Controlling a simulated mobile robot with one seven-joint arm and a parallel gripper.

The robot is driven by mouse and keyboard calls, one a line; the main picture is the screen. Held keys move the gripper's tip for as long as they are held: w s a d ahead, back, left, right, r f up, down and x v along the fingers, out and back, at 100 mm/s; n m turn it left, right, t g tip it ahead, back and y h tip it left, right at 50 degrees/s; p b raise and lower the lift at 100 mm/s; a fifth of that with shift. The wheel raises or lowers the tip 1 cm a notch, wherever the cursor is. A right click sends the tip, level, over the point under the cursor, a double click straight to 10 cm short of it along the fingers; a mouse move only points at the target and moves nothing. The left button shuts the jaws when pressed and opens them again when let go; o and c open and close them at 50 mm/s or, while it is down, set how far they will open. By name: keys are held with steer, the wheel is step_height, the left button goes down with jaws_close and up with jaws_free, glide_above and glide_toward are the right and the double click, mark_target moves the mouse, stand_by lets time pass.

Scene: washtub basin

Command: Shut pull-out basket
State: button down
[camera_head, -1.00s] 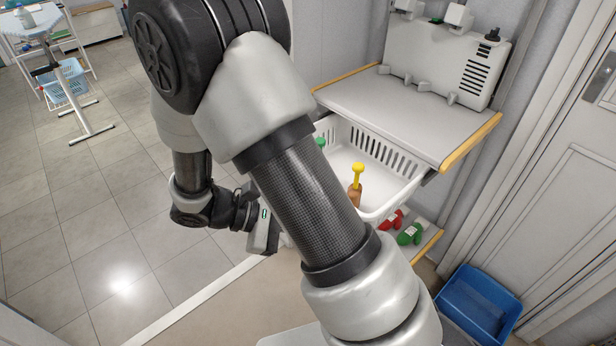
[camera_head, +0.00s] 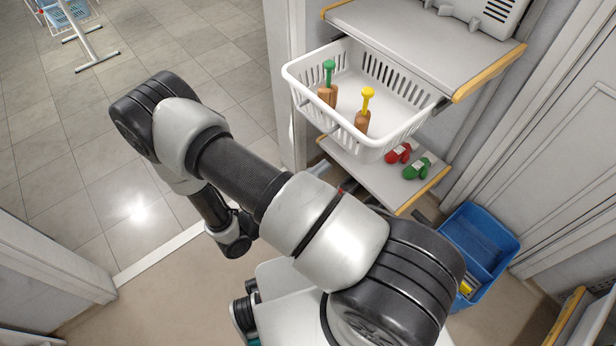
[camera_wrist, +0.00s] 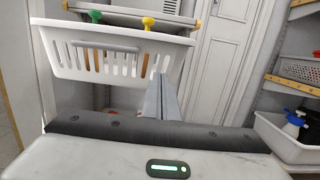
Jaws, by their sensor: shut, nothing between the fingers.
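The white pull-out basket (camera_head: 302,92) is pulled out from under the upper shelf in the head view. It holds a brown-bodied item with a green top (camera_head: 328,82) and one with a yellow top (camera_head: 364,108). In the wrist view the basket front (camera_wrist: 65,62) with its grey handle bar (camera_wrist: 106,46) faces me, upper left. My gripper (camera_wrist: 161,88) is shut and empty, its fingers pointing forward near the basket's lower right part; whether they touch it I cannot tell. In the head view the gripper is mostly hidden behind my arm.
The upper shelf (camera_head: 405,40) has wooden edges. A lower shelf (camera_head: 375,182) holds red (camera_head: 398,153) and green (camera_head: 417,168) items. A blue bin (camera_head: 478,240) stands on the floor at right. A door (camera_wrist: 225,50) and side shelves (camera_wrist: 300,70) lie right in the wrist view.

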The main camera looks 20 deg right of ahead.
mark_target(354, 144)
steer(key=b+x, duration=0.1)
steer(key=x, duration=0.7)
steer(key=shift+d, duration=0.15)
steer(key=f+x, duration=0.1)
steer(key=x, duration=0.6)
steer(key=f+x, duration=0.1)
steer(key=x, duration=0.6)
steer(key=f+x, duration=0.1)
steer(key=x, duration=0.6)
steer(key=shift+d, duration=0.35)
steer(key=shift+w+d+r, duration=0.1)
steer(key=shift+w+d, duration=0.1)
steer(key=shift+d, duration=0.05)
steer(key=shift+a, duration=0.4)
steer(key=p+v, duration=0.2)
steer(key=v, duration=1.1)
steer(key=shift+s+a, duration=0.25)
steer(key=shift+a, duration=0.1)
